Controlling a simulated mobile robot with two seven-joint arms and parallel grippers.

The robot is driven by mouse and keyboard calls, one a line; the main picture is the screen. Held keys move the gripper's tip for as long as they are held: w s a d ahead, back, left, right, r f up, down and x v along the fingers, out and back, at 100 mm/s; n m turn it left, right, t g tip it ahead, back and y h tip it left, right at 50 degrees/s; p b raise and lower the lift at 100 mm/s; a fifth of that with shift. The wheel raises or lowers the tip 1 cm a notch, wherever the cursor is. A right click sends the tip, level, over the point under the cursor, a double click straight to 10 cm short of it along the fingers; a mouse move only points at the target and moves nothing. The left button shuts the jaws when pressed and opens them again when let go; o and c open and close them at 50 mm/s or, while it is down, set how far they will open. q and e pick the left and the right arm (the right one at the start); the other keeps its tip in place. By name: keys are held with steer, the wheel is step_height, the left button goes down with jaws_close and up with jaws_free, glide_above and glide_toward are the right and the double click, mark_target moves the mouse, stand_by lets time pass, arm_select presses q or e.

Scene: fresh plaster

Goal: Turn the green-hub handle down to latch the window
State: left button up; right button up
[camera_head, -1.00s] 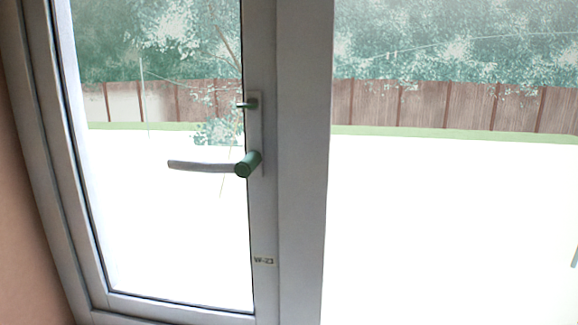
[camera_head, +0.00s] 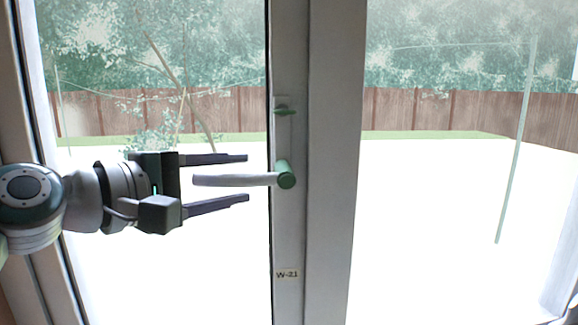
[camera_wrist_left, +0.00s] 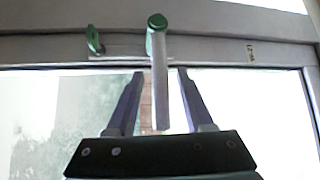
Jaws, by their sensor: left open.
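The window handle (camera_head: 235,180) is a grey lever with a green hub (camera_head: 286,174) on the window frame. The lever points left, roughly level. My left gripper (camera_head: 247,178) is open, with one finger above the lever and one below it. In the left wrist view the lever (camera_wrist_left: 160,85) lies between the two spread fingers (camera_wrist_left: 160,75), with gaps on both sides, and the green hub (camera_wrist_left: 157,21) is beyond the fingertips. I cannot tell whether a finger touches the lever. My right gripper is not in view.
A small green catch (camera_head: 285,111) sits on the frame above the hub; it also shows in the left wrist view (camera_wrist_left: 95,40). A label reading W-21 (camera_head: 287,274) is below the hub. Glass panes flank the frame post (camera_head: 330,200).

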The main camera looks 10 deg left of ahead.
arm_select(q)
steer(key=shift+x, duration=1.35)
jaws_close()
stand_by(0.5)
